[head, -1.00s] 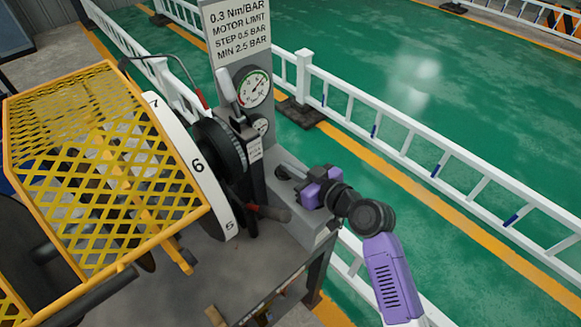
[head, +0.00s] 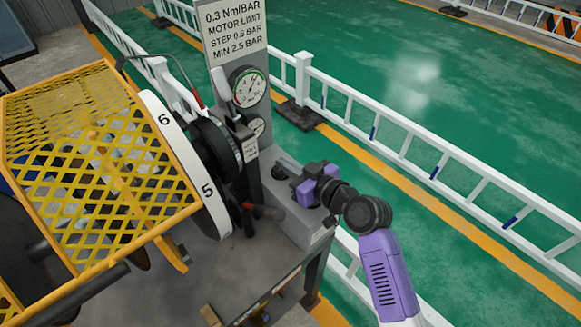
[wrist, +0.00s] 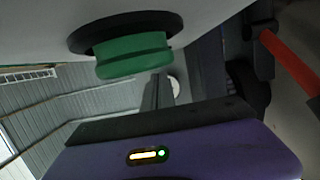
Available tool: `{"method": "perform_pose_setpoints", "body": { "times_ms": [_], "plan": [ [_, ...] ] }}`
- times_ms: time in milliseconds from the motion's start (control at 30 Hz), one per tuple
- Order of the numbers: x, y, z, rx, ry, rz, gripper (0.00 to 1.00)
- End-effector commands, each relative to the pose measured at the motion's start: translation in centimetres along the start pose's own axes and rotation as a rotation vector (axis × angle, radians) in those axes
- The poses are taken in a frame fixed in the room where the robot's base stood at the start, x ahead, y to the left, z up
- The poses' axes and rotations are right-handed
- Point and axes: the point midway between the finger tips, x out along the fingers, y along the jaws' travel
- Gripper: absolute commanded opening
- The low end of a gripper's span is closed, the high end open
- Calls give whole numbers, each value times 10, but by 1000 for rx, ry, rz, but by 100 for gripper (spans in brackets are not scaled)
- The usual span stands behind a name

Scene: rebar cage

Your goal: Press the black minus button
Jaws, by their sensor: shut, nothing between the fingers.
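My gripper (head: 302,182) is over the grey box at the machine's right end. Its body is purple with dark parts. In the wrist view its dark fingers (wrist: 158,92) are shut with nothing between them. A green button (wrist: 134,58) on a black collar shows close ahead of and above the fingers there. I see a gap between them but cannot judge its depth. In the head view a small dark knob-like part (head: 279,173) sits on the box just left of my gripper. No minus mark is legible, so I cannot tell whether this is the black minus button.
A grey post carries a sign (head: 234,30) reading "0.3 Nm/BAR, MOTOR LIMIT, STEP 0.5 BAR, MIN 2.5 BAR". A gauge (head: 248,87) sits below it. A yellow mesh guard (head: 95,165) and numbered white wheel (head: 185,160) stand left. A white railing (head: 400,125) runs behind.

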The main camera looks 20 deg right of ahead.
Motion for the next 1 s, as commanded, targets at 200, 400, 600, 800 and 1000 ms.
{"method": "perform_pose_setpoints", "body": {
  "times_ms": [200,400,600,800,1000],
  "plan": [
    [-36,0,-10,-1,2,3,0],
    [-74,-1,-12,-1,5,2,0],
    [-94,-1,-13,0,6,1,0],
    [-99,-1,-14,0,6,1,0],
    [-99,-1,-14,-1,7,1,0]
  ]
}}
